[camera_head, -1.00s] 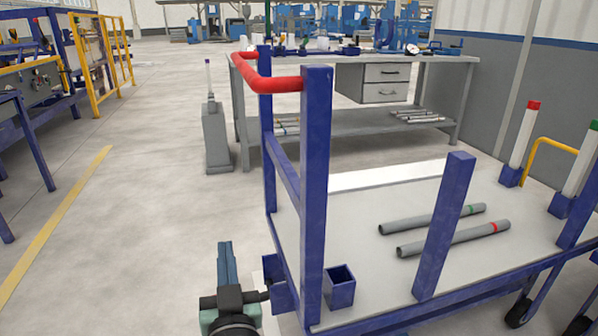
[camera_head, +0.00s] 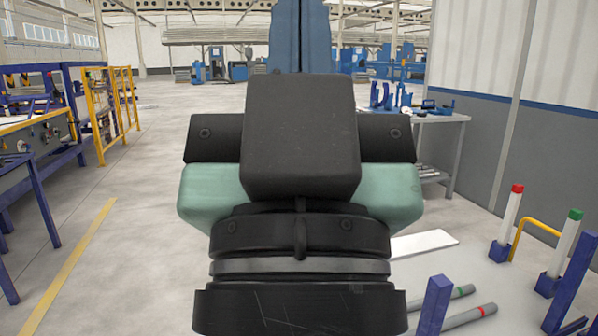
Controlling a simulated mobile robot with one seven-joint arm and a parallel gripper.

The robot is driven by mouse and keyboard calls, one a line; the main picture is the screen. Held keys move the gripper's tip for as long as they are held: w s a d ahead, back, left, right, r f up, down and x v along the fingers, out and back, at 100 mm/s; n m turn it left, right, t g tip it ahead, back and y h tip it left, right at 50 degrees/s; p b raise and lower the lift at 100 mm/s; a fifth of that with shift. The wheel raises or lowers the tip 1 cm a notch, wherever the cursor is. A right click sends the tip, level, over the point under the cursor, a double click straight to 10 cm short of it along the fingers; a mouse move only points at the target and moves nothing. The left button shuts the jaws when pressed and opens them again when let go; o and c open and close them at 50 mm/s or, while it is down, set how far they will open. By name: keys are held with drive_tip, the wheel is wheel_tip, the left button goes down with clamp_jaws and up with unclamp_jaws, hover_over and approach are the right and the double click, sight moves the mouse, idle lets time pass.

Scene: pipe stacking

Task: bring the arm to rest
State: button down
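My gripper (camera_head: 298,38) fills the middle of the head view, seen from behind. It has a black body with teal sides, and its blue end runs up out of the top of the picture. Its fingertips are out of sight, so its opening cannot be judged. Nothing is visibly held. A white pipe with a red top (camera_head: 509,222) and one with a green top (camera_head: 564,246) stand in blue holders.
A blue cart post (camera_head: 434,306) rises at the lower right. A yellow fence (camera_head: 97,120) and a blue-framed bench stand at left. Open floor with a yellow line (camera_head: 72,262) lies at left.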

wheel_tip(320, 180, up, 28)
drive_tip(key=p, duration=2.5)
drive_tip(key=shift+p, duration=0.4)
drive_tip(key=shift+w, duration=0.1)
